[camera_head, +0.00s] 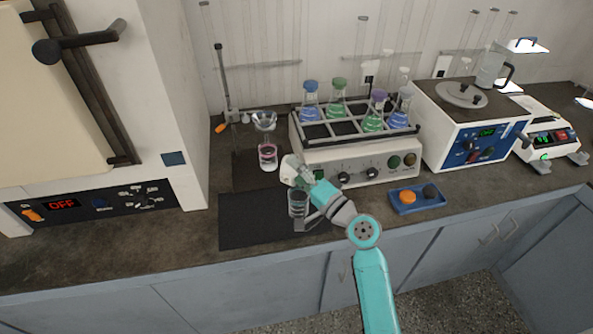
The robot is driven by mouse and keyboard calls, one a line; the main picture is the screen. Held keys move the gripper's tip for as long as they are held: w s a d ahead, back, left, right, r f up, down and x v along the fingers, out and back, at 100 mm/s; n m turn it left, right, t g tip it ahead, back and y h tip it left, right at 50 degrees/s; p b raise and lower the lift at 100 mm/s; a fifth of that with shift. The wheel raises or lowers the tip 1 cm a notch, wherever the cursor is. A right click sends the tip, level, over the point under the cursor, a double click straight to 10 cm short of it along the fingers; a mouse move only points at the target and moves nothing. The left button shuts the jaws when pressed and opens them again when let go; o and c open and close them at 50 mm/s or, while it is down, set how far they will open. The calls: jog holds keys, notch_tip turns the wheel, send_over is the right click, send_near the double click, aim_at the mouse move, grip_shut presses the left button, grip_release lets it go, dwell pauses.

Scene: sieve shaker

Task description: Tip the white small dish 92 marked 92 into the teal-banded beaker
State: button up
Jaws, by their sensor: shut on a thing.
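My gripper (302,181) is at the end of my teal arm, over the dark mat. It is shut on a small pale thing, which looks like the white small dish (289,166); my wrist partly covers it and the mark 92 is too small to read. A clear beaker (298,204) stands on the mat just below my gripper, partly hidden by my arm. It looks like the teal-banded beaker, but its band is hard to make out. Whether anything is falling from the dish cannot be told.
A pink-banded beaker (268,158) stands behind to the left, near a glass funnel (264,121). A shaker (345,160) with several flasks is behind my gripper. A blue tray (417,200) lies to the right. The dark mat (245,222) is bare at its left.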

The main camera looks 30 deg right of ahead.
jog(key=shift+w+a+r+n+g+h, duration=0.15)
jog(key=shift+w+a+r+n+g, duration=0.1)
jog(key=shift+n+g, duration=0.2)
jog(key=shift+w+a+r+n+g+h, duration=0.15)
jog(key=shift+w+a+r+n+g, duration=0.15)
jog(key=shift+g, duration=0.25)
jog(key=shift+w+a+n+g, duration=0.15)
jog(key=shift+n+g, duration=0.3)
jog(key=shift+g, duration=0.35)
jog(key=n+g+h, duration=0.1)
jog(key=w+a+g+h, duration=0.1)
jog(key=g, duration=0.1)
jog(key=shift+a+r+n+g+h, duration=0.1)
jog(key=shift+r+n+g+h, duration=0.1)
jog(key=shift+n+g+h, duration=0.15)
